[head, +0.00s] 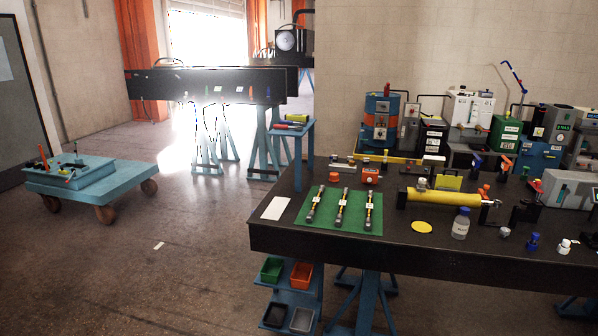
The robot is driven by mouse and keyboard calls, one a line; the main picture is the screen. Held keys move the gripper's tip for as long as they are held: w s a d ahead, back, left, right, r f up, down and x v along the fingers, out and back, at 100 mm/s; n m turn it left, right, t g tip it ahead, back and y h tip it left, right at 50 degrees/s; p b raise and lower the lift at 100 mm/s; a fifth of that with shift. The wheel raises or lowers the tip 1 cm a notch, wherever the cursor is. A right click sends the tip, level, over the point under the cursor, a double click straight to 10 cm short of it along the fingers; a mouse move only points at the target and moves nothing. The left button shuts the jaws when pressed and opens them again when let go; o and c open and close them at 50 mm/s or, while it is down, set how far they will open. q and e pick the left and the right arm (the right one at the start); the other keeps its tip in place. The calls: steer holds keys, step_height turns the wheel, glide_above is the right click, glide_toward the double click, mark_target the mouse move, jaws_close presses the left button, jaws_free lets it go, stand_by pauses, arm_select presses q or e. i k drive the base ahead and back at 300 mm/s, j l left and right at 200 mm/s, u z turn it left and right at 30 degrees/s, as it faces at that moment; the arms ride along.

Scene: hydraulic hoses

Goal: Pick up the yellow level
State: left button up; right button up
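A long, thin yellow bar (388,158) lies near the back edge of the dark workbench (275,236). It looks like the yellow level, but it is too small to make out any vials. Small items in front of it partly hide its lower side. A thicker yellow cylinder (440,199) with a metal rod end lies nearer the front of the bench. Neither of my grippers is in view.
A blue cart (95,178) stands left. The floor (180,270) between cart and bench is mostly clear.

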mark_target(295, 118)
steer(key=i, duration=1.4)
steer(key=i+j+u, duration=0.35)
steer(key=j+u, duration=0.15)
steer(key=i+j+u, duration=0.75)
steer(key=u, duration=0.2)
steer(key=i+u, duration=0.5)
steer(key=i+z, duration=0.9)
steer(key=i+j+z, duration=0.2)
steer(key=i+z, duration=0.4)
steer(key=z, duration=0.3)
steer(key=i+z, duration=0.15)
steer(key=z, duration=0.35)
steer(key=i+z, duration=0.2)
steer(key=z, duration=0.25)
steer(key=i+j+z, duration=0.1)
steer(key=z, duration=0.35)
